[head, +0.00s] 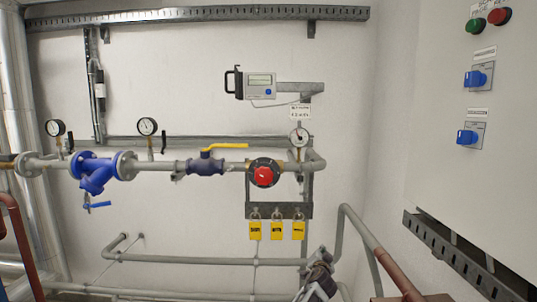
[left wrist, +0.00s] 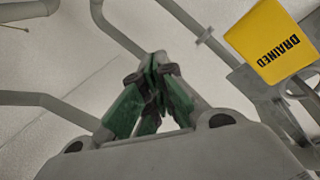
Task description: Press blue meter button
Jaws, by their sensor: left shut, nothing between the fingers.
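The grey meter (head: 259,86) is on the back wall, with a small display at its upper part and a black handle on its left. Its blue button (head: 268,91) is at the lower right of its face. My left gripper (head: 320,258) is at the bottom of the head view, below and to the right of the meter, well apart from it. In the left wrist view its green-padded fingers (left wrist: 157,75) are together with nothing between them. The meter is not in the left wrist view. My right gripper is not in view.
Yellow tags with padlocks hang from a bracket (head: 278,211); one tag (left wrist: 272,42) reads DRAINED. A pipe with a red knob (head: 264,176), a yellow-handled valve (head: 206,164) and gauges runs below the meter. A cabinet (head: 475,180) with blue switches stands right.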

